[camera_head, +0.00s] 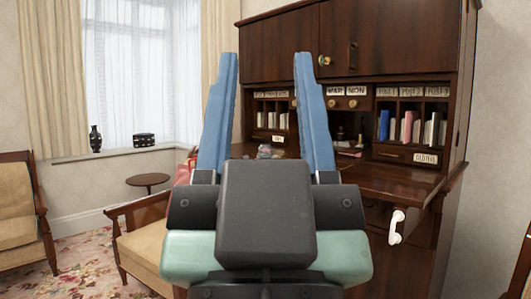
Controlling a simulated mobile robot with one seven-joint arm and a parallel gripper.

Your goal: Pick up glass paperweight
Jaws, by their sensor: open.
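My gripper (266,57) is in the middle of the head view, its two blue fingers wide apart and pointing away, with nothing between them. A small, shiny, multicoloured rounded object, which looks like the glass paperweight (268,151), shows between the fingers in the picture. It sits on the fold-down surface of the dark wooden desk (405,179), beyond my gripper and apart from it. The object is small in view and its details are unclear. My gripper body hides part of the desk's front.
The desk's tall cabinet (390,40) rises behind, with pigeonholes of books (408,126) and several small items. Wooden armchairs (140,245) and a small round table (148,180) stand left. Patterned carpet (80,260) shows between them.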

